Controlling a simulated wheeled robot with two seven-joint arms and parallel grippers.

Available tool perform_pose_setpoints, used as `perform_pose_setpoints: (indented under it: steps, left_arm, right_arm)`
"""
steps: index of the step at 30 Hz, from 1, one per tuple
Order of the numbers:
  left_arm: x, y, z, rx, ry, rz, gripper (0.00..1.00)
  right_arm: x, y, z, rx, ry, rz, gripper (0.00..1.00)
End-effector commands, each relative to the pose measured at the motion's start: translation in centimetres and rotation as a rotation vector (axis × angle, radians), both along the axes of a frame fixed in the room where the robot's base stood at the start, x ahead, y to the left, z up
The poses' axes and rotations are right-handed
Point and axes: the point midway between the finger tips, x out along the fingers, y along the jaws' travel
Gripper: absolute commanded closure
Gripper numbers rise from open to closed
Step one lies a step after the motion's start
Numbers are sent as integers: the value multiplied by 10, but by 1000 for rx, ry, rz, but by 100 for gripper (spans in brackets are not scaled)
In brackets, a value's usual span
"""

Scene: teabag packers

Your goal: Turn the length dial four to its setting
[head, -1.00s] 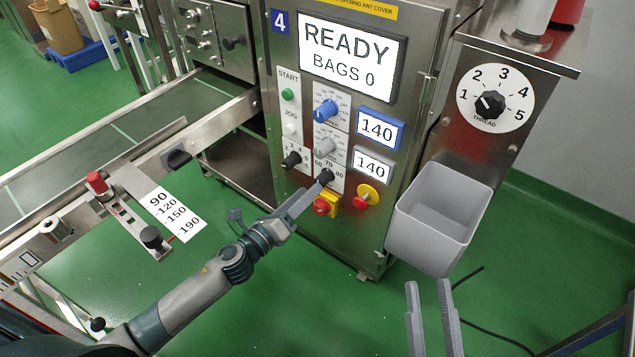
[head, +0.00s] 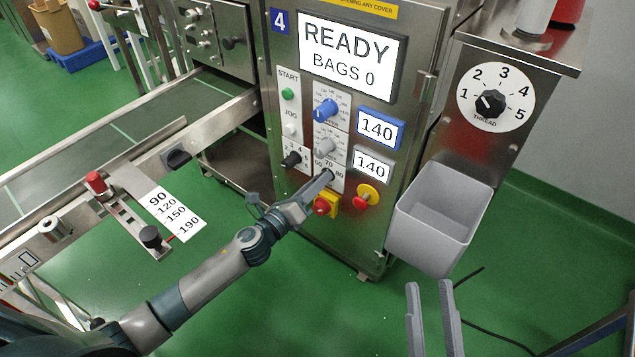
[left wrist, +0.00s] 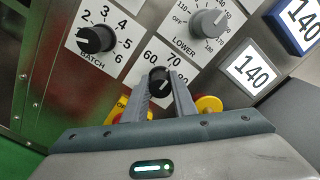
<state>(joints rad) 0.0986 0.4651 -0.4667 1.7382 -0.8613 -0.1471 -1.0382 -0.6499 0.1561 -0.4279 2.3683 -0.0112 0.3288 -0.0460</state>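A small black dial (left wrist: 160,79) with 60 and 70 printed around it sits on the front panel of machine 4; its name label is hidden. In the head view, my left gripper (head: 326,177) reaches up to this dial and covers most of it. In the left wrist view, the two fingers of my left gripper (left wrist: 159,92) stand on either side of the dial. Whether they press on it, I cannot tell. The dial's pointer is not clear. My right gripper (head: 431,290) is open and empty, low in the head view, away from the panel.
The black batch dial (left wrist: 96,39) and grey lower dial (left wrist: 207,22) are close by. A red stop button (head: 321,207) and another red button (head: 361,199) lie just below. A grey bin (head: 438,222) hangs at right. The screen (head: 348,53) reads READY, BAGS 0.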

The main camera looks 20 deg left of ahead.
Motion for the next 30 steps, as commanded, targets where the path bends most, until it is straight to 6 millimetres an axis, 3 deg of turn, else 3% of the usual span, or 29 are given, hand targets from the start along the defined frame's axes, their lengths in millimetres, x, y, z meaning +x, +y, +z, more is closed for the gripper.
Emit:
perform_pose_setpoints:
  steps: [17, 23, 30]
  left_arm:
    - [0, 1, 0, -97, 37, 1, 98]
    - [0, 1, 0, -223, 83, 3, 98]
    - [0, 1, 0, -425, 156, 3, 97]
  right_arm:
    - [11, -1, -13, -29, 85, -5, 69]
    - [20, -1, -32, -69, 193, -1, 69]
    - [31, -5, -69, -140, 395, 4, 69]
